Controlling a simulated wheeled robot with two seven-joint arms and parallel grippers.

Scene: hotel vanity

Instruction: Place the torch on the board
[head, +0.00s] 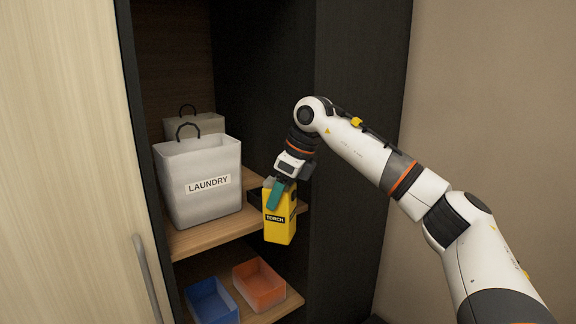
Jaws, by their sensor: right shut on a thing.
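The torch (278,226) is a yellow box-shaped thing with a black label reading TORCH. My right gripper (279,192) is shut on its upper part and holds it nearly upright, in front of the right end of a wooden shelf board (205,237). Whether the torch touches the board cannot be told. A teal piece shows at the gripper, over the top of the torch. My left gripper is not in view.
A white LAUNDRY bag (200,185) stands on the board, with another pale bag (196,124) behind it. A blue bin (212,303) and an orange bin (259,285) sit on the lower shelf. A pale door with a handle (147,277) stands at left; dark cabinet wall (347,190) at right.

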